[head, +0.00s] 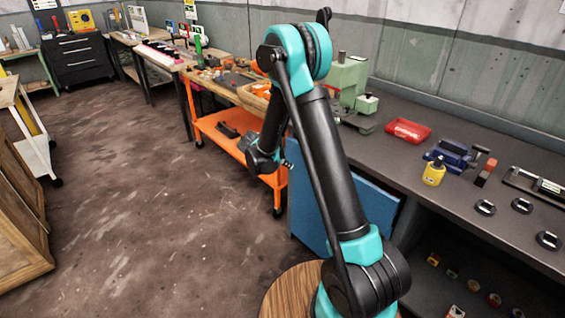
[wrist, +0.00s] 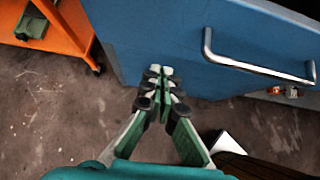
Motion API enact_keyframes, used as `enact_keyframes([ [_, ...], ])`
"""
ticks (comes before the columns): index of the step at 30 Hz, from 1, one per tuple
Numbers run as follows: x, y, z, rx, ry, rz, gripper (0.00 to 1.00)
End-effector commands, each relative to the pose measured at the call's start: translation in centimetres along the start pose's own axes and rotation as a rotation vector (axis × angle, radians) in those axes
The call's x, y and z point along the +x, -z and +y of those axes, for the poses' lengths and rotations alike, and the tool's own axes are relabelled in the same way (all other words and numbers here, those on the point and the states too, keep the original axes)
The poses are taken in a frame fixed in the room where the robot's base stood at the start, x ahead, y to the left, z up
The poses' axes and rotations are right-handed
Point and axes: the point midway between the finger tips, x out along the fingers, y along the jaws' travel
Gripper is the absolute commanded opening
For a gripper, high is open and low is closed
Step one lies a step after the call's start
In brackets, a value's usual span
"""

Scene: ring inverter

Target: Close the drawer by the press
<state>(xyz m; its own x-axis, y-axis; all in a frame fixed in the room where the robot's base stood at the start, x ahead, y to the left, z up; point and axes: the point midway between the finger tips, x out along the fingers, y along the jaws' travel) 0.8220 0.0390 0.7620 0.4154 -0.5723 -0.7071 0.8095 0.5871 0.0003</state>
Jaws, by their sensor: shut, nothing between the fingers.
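The press (head: 350,85) is a pale green machine standing on the dark workbench. Below it is a blue front (head: 310,215), partly hidden behind my arm in the head view; it seems to stand out from the bench, but how far I cannot tell. In the wrist view the blue front (wrist: 165,35) fills the upper part and carries a silver bar handle (wrist: 258,66). My gripper (wrist: 160,78) is shut and empty, its fingertips in front of the blue front, left of the handle. Whether they touch it I cannot tell. My gripper shows small in the head view (head: 286,162).
An orange cart (head: 235,140) stands left of the blue front. A red tray (head: 407,131), a blue vise (head: 450,153) and a yellow bottle (head: 433,173) are on the bench. Small items lie on the shelf below. A wooden crate (head: 22,220) is at far left. The floor between is clear.

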Motion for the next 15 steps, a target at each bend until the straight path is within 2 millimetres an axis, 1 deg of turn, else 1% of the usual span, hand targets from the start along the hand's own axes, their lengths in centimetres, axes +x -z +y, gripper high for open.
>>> enact_keyframes([
  [1,1.1,0.0,0.0,0.002,0.001,0.0,0.0],
  [6,4.3,0.0,0.0,0.001,0.001,0.0,0.0],
  [9,5.2,-1.4,-0.1,0.002,0.002,0.0,0.0],
  [15,6.4,-2.6,0.0,0.0,0.0,0.0,0.0],
])
